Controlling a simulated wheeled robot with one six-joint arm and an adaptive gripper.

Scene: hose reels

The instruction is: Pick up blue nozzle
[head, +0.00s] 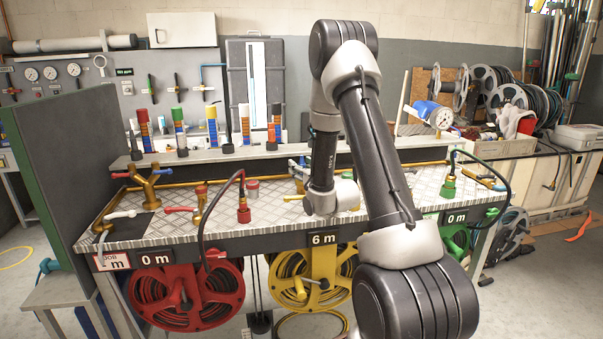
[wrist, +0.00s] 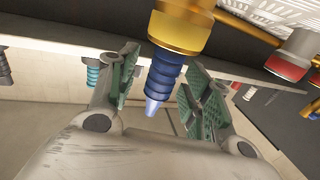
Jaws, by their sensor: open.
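In the wrist view the blue nozzle (wrist: 163,82) is ribbed, with a paler tapered tip. It sits at the end of a gold fitting (wrist: 180,30) and points toward my palm. My gripper (wrist: 161,62) is open, with one green-padded finger on each side of the nozzle. The nozzle lies between the fingers, nearer the right one in the picture; I cannot tell whether either pad touches it. In the head view my arm hides the gripper, and I cannot make out this nozzle there.
The metal-topped bench (head: 150,228) carries brass valves and hoses. A red reel (head: 185,295) and a yellow reel (head: 318,268) hang below it. A red-ended fitting (wrist: 288,65) is right of the nozzle in the wrist view. A teal ribbed piece (wrist: 93,76) is further left.

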